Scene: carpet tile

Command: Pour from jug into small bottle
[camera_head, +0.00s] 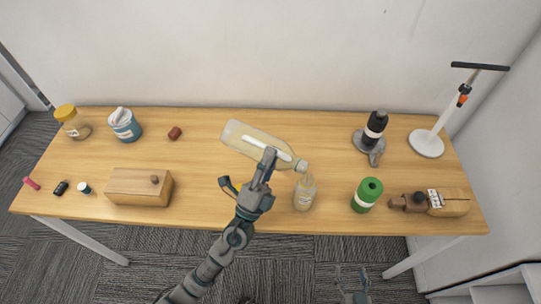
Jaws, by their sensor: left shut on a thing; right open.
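The jug (250,140) is a pale, translucent container with a light label. It is tipped over on its side, its capped-looking neck pointing right and slightly down. My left gripper (260,172) is shut on the jug at its near side. The small bottle (304,195) is pale yellowish with a light label and stands upright near the table's front edge. The jug's neck end is just above the small bottle's top in the picture; whether they touch I cannot tell. No liquid stream is visible. My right gripper (351,284) is open and empty, below the front edge.
A wooden box (139,188) lies left. A white stand (427,142) is at the right.

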